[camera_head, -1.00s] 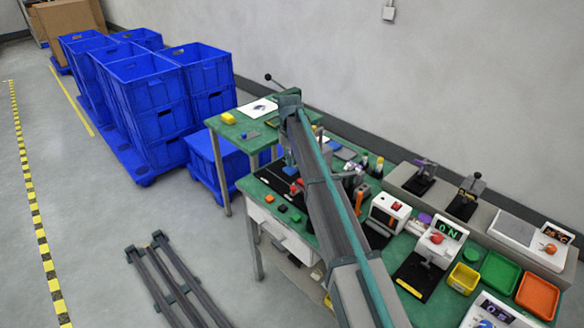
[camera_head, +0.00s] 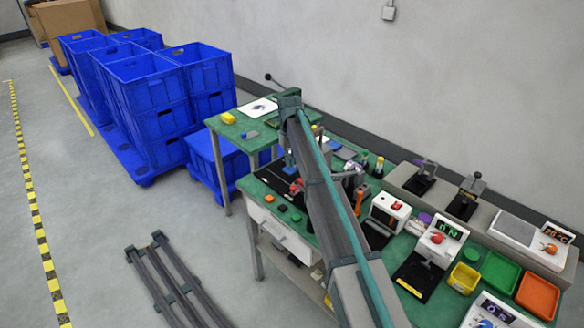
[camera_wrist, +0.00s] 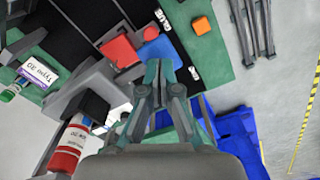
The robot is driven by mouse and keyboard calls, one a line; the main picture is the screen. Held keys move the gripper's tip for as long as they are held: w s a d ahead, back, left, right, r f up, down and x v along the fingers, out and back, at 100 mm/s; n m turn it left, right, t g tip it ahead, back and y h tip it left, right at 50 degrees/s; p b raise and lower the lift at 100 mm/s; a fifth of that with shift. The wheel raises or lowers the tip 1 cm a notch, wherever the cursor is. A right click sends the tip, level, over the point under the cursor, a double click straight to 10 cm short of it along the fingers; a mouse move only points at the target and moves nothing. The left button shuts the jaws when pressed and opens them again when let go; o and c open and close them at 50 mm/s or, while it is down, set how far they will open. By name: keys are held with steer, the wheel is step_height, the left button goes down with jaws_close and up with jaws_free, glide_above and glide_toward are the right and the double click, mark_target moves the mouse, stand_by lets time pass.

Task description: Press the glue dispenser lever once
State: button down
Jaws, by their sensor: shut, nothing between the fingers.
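My gripper (camera_wrist: 158,68) is shut and empty in the wrist view. Its tips are over or beside a red block-shaped part (camera_wrist: 120,52) and a blue part (camera_wrist: 158,50); contact cannot be told. A grey body adjoins the red part. I cannot tell which part is the glue dispenser lever.
An orange block (camera_wrist: 201,25) lies on the green surface. The bench right of my arm holds a white device (camera_head: 390,211), trays (camera_head: 500,270) and levered fixtures (camera_head: 465,200). Blue crates (camera_head: 150,88) stand at left.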

mark_target(290, 169)
steer(key=shift+f, duration=0.65)
steer(key=shift+f, duration=0.25)
steer(key=shift+f+b, duration=0.3)
steer(key=shift+f, duration=0.5)
stand_by(0.5)
step_height(290, 169, up, 11)
steer(key=p, duration=0.5)
steer(key=shift+s+a, duration=0.15)
stand_by(0.9)
